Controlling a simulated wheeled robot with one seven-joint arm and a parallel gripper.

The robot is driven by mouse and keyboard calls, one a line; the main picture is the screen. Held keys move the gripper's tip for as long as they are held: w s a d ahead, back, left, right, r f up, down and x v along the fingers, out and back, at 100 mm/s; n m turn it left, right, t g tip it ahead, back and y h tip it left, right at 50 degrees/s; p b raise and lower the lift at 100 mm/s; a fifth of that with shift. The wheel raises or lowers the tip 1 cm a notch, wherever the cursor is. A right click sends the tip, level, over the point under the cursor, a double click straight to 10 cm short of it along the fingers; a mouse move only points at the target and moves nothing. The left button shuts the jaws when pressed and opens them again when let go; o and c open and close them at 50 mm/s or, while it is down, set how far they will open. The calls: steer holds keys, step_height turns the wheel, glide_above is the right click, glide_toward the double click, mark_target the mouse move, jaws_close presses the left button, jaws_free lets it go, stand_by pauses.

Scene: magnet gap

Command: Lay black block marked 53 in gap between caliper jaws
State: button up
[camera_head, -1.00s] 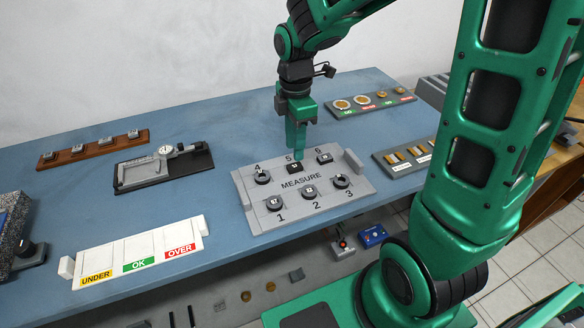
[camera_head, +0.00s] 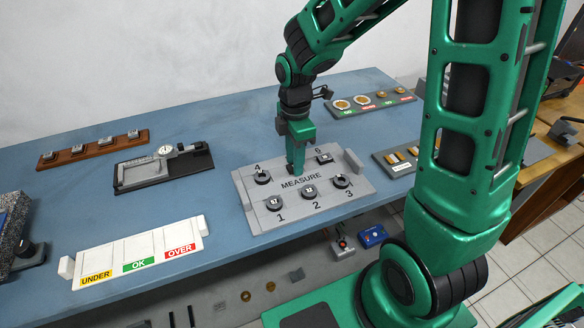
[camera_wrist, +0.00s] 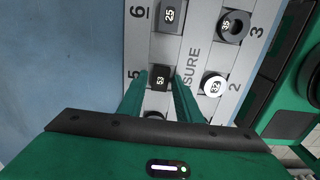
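The black block marked 53 (camera_wrist: 160,78) sits at spot 5 of the grey MEASURE tray (camera_head: 247,190). In the wrist view it lies between the fingertips of my gripper (camera_wrist: 159,80), with a finger on each side; firm contact does not show. In the head view my gripper (camera_head: 296,170) points down at spot 5 and hides the block. The dial caliper (camera_head: 140,172) lies on a black base at the left of the blue table, its jaws near the dial, too small to judge the gap.
Other black pieces sit on the tray, including one marked 25 (camera_wrist: 170,14) at spot 6 and a round one (camera_wrist: 214,84) at spot 2. A white UNDER/OK/OVER tray (camera_head: 140,247) stands at the front left. Blue table lies clear between caliper and MEASURE tray.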

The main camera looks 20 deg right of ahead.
jaws_close()
steer(key=shift+r, duration=2.55)
